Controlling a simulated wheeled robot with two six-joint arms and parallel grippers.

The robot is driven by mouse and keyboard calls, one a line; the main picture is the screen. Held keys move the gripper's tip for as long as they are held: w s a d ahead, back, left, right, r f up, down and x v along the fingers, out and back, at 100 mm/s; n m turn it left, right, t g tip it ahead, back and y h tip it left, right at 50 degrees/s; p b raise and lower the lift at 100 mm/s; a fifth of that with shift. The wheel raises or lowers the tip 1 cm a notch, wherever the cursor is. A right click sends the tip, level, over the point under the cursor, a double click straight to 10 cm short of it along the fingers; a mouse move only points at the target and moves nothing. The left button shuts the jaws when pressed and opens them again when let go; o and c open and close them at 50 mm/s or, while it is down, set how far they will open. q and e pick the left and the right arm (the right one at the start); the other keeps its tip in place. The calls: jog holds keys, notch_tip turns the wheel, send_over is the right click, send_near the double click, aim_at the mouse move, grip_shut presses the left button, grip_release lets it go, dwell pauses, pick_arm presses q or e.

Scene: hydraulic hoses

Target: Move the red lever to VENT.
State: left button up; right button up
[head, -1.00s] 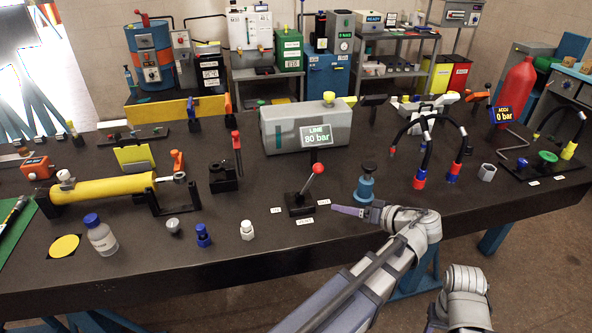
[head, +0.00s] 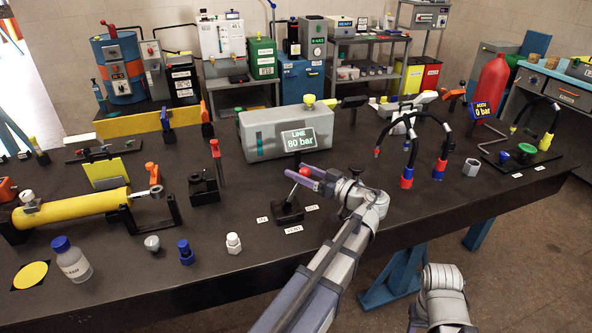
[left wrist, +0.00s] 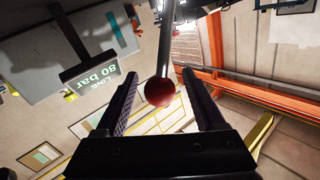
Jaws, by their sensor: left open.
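The red lever's ball knob (head: 305,172) tops a thin rod that rises from a black base (head: 288,211) on the dark table, leaning a little right. Small white labels lie around the base; the front one (head: 294,229) seems to read VENT. My left gripper (head: 297,175) reaches in from the right at knob height, open. In the left wrist view the red knob (left wrist: 160,92) sits between the two spread fingers, with visible gaps on both sides. My right gripper is not in view.
The grey tank with the LINE 80 bar display (head: 299,140) stands just behind the lever. Black hoses with red and blue ends (head: 407,178) stand to the right. A white-capped fitting (head: 233,243) and a blue one (head: 186,252) stand at front left.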

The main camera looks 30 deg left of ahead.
pick_arm(q)
jog(key=shift+w+a, duration=0.1)
jog(key=shift+a, duration=0.85)
grip_shut()
dwell(0.8)
